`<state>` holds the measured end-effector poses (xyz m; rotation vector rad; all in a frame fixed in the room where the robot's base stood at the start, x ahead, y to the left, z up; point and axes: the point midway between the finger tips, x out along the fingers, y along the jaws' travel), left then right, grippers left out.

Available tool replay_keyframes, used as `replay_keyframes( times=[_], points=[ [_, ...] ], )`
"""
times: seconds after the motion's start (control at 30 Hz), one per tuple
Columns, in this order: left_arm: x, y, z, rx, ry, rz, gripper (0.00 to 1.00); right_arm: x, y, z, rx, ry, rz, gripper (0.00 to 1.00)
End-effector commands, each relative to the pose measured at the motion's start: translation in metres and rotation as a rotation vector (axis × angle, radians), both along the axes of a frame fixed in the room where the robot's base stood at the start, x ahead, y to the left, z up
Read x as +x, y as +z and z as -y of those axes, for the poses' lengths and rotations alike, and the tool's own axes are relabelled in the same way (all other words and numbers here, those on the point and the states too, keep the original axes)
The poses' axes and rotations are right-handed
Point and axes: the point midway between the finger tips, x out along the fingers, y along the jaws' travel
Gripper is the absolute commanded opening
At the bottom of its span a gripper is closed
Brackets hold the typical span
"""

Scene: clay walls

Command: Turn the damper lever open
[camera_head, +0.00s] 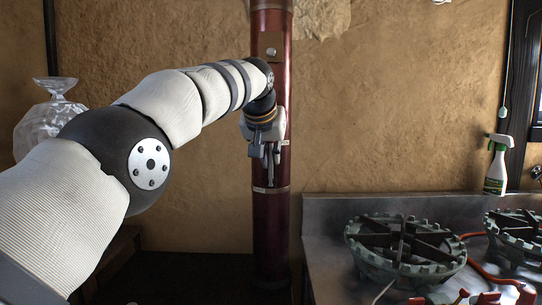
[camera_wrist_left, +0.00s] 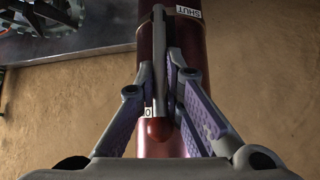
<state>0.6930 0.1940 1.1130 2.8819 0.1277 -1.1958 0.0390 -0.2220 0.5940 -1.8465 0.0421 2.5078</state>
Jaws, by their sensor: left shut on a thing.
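A dark red vertical pipe (camera_head: 271,225) stands against the clay wall. A "SHUT" label (camera_wrist_left: 188,9) is on the pipe near the rod's far end; another label (camera_wrist_left: 148,112), partly hidden, starts with "O". My left gripper (camera_head: 268,165) is at the pipe, its fingers (camera_wrist_left: 161,60) shut on the lever from both sides. In the head view the gripper hides much of the lever. My right gripper is not in view.
A metal counter (camera_head: 325,215) at the right carries a round burner (camera_head: 405,245), a second burner (camera_head: 515,235), red hoses and a spray bottle (camera_head: 497,165).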

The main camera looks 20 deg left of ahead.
Motion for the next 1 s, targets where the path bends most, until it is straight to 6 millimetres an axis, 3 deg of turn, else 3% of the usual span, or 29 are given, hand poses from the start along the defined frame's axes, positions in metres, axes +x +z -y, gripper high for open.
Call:
replay_keyframes(
  times=[0.03,0.1,0.47,0.63,0.8,1.0],
  points=[
    [0.0,0.0,0.002,-0.003,-0.003,0.0,0.16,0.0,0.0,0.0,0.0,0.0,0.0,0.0],
    [0.0,0.0,0.002,-0.002,-0.002,0.0,0.3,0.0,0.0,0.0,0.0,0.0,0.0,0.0],
    [-0.003,0.003,0.001,-0.001,-0.001,-0.001,0.3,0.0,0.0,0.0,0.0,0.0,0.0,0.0],
    [-0.023,0.024,0.002,0.001,0.001,0.0,0.3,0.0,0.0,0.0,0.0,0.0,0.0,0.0],
    [-0.057,0.059,0.006,0.0,-0.001,0.003,0.3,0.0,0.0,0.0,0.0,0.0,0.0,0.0],
    [-0.08,0.081,0.009,-0.001,-0.001,0.0,0.3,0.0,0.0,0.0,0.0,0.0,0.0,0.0]
  ],
)
